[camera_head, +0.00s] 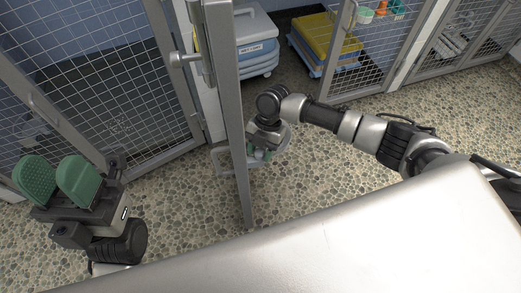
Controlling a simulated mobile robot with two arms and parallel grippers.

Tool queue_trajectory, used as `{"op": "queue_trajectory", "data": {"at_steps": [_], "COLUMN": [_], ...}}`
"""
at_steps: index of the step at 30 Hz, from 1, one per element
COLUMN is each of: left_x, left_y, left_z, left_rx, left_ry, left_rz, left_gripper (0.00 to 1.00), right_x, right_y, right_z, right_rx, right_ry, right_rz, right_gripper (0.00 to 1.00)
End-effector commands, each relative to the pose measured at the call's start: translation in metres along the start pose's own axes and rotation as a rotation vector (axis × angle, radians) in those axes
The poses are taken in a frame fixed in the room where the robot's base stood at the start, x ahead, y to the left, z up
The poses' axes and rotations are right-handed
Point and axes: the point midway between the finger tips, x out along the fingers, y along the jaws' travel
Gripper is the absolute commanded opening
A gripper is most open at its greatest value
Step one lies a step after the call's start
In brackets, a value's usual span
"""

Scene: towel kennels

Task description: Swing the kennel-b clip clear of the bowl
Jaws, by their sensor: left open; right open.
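I cannot make out a clip for certain. My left gripper (58,182) is open and empty at the lower left, green pads up.
Mesh doors (120,90) line the left and upper right. Labelled white and blue bins (256,48) and a yellow-topped stack (322,42) stand behind the door. An orange object (384,8) is at the top. My white body top fills the bottom. Pebbled floor (180,215) is clear.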

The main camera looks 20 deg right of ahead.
Motion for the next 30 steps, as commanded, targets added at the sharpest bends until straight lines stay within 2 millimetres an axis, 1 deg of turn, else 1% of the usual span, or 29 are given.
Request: {"op": "queue_trajectory", "data": {"at_steps": [5,6,11,12,13,21,23,26,30], "left_x": [0.0,0.0,0.0,0.0,0.0,0.004,0.007,0.01,0.008], "left_y": [0.0,0.0,0.0,0.0,0.0,0.0,0.0,-0.003,-0.006], "left_z": [0.0,0.0,0.0,0.0,0.0,-0.001,0.002,0.018,0.046], "left_rx": [0.0,0.0,0.0,0.0,0.0,-0.001,0.001,0.011,0.023], "left_ry": [0.0,0.0,-0.001,-0.001,-0.001,-0.001,-0.022,-0.148,-0.367], "left_rz": [0.0,0.0,0.0,0.0,0.0,0.0,0.0,-0.003,-0.007], "left_gripper": [0.43,0.43,0.43,0.43,0.43,0.43,0.43,0.43,0.43], "right_x": [0.0,0.0,0.0,0.0,0.0,-0.001,-0.002,-0.003,-0.004], "right_y": [0.0,0.0,0.0,0.0,0.0,0.0,0.0,0.0,0.0], "right_z": [0.0,0.0,0.0,0.0,0.0,-0.001,-0.001,-0.002,-0.002], "right_rx": [0.0,0.0,0.0,0.0,0.0,0.02,0.033,0.065,0.127], "right_ry": [0.0,0.0,0.0,0.0,0.0,0.0,-0.001,-0.002,-0.003], "right_rz": [0.0,0.0,0.0,0.0,0.0,0.008,0.013,0.028,0.053], "right_gripper": [0.44,0.42,0.17,0.11,0.1,0.1,0.1,0.1,0.1]}}
